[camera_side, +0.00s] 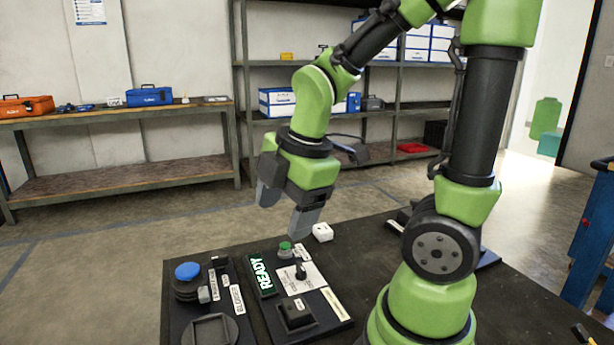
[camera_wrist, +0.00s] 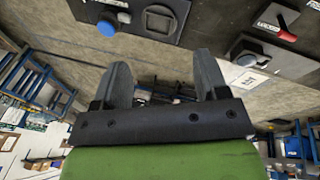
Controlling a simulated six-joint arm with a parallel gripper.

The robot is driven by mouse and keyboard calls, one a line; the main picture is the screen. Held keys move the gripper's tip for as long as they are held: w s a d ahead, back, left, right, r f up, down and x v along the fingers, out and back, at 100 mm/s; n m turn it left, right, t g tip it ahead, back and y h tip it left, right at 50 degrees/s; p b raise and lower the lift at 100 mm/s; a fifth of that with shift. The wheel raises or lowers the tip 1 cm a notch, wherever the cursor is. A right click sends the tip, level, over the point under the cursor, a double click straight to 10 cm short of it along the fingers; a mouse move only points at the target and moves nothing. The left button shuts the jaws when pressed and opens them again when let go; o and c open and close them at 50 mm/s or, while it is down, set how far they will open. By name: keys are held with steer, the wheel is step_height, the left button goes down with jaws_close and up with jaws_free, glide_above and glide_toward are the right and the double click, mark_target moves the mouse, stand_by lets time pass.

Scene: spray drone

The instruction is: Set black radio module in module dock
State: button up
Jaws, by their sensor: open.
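My gripper (camera_side: 284,220) is open, its two grey fingers spread and pointing down above the back edge of the dark work table. Nothing is held between the fingers, as the wrist view (camera_wrist: 162,60) also shows. A black block (camera_side: 295,314) sits on the right-hand panel in the side view, in front of and below my gripper; I cannot tell whether it is the radio module. A square dark frame (camera_side: 210,330) on the left panel, partly cut off by the picture edge, may be the module dock; I cannot tell for sure.
The left panel carries a blue knob (camera_side: 188,271). The right panel has a lit READY sign (camera_side: 262,275), a green button (camera_side: 285,250) and a black switch (camera_side: 300,271). A small white box (camera_side: 322,232) stands behind it. A red lever (camera_wrist: 285,32) shows in the wrist view.

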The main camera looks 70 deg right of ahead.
steer(key=s+a+r+m+t+y, duration=0.1)
steer(key=s+a+r+m+t, duration=0.1)
steer(key=m, duration=0.6)
steer(key=s+a+r+m+t, duration=0.2)
steer(key=r+m, duration=0.3)
steer(key=m, duration=0.4)
steer(key=shift+s+a+r+y, duration=0.3)
steer(key=shift+s+a+y, duration=0.15)
steer(key=shift+s, duration=0.25)
